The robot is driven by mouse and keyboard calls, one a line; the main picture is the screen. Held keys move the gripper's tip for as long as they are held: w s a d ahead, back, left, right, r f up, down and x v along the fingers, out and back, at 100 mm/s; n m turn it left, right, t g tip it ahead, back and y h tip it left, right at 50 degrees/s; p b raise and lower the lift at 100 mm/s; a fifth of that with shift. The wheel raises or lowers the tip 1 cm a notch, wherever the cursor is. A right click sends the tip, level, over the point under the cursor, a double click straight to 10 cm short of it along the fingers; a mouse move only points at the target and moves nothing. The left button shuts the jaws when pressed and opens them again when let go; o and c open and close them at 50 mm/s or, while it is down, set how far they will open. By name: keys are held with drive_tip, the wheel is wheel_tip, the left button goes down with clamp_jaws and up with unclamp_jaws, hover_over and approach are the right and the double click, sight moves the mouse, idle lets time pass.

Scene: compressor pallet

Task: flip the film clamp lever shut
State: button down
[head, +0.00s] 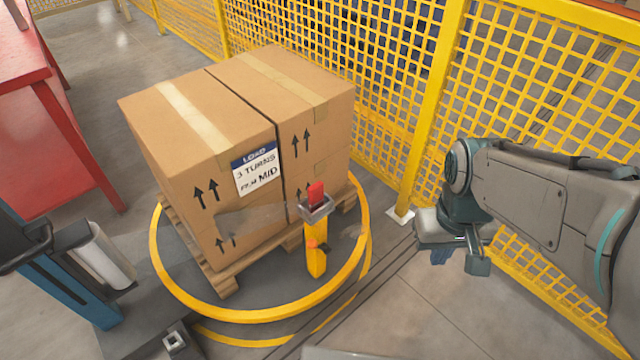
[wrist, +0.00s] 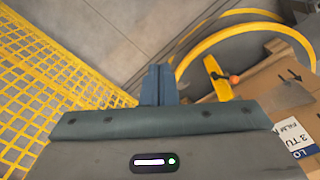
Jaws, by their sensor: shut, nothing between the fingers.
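The film clamp stands on a yellow post (head: 316,250) at the near right side of the pallet, with a grey head (head: 317,209) on top. A red lever (head: 316,193) sticks up from the head. A translucent strip of film (head: 262,213) runs from the boxes towards the clamp head. The yellow post (wrist: 217,78) also shows in the wrist view, right of my fingers; the lever is not clear there. My gripper (head: 440,257) is to the right of the clamp, well apart from it. Its blue fingers (wrist: 158,85) are together and empty, over bare floor.
Cardboard boxes (head: 240,140) with a load label (head: 256,170) sit on a wooden pallet (head: 226,283) inside a yellow ring (head: 205,310). Yellow mesh fencing (head: 540,90) stands behind and beside my arm. A film-roll machine (head: 75,265) is at left. Floor between gripper and clamp is clear.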

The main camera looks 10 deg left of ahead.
drive_tip(key=w+a+f+n+h+b, duration=0.25)
drive_tip(key=a+f+n+h, duration=0.25)
drive_tip(key=f+n+h, duration=0.5)
drive_tip(key=w+a+f+n+h+b, duration=0.2)
drive_tip(key=a+f+n+h+b, duration=0.2)
drive_tip(key=f+n, duration=0.7)
drive_tip(key=s+a+f+n+t+y+b, duration=0.1)
drive_tip(key=a+f+n+t+y, duration=0.2)
drive_tip(key=n, duration=0.7)
drive_tip(key=s+a+f+n+t+y+b, duration=0.2)
drive_tip(key=a+f+n+t+y, duration=0.1)
drive_tip(key=a+f+n+t, duration=0.4)
drive_tip(key=s+a+f+n+t+y+b, duration=0.1)
drive_tip(key=a+f+n+t+y, duration=0.3)
drive_tip(key=a+n+t, duration=0.5)
drive_tip(key=f+n+t, duration=0.1)
drive_tip(key=n+t, duration=0.1)
drive_tip(key=n, duration=0.3)
drive_tip(key=shift+s+a+t+b, duration=0.2)
drive_tip(key=shift+s+t+b, duration=0.1)
drive_tip(key=shift+s+b, duration=0.1)
drive_tip(key=shift+w, duration=0.15)
drive_tip(key=b, duration=0.4)
approach(319, 247)
wheel_tip(319, 247, up, 4)
drive_tip(key=w, duration=0.3)
drive_tip(key=shift+w+a+r, duration=0.35)
drive_tip(key=shift+r, duration=0.15)
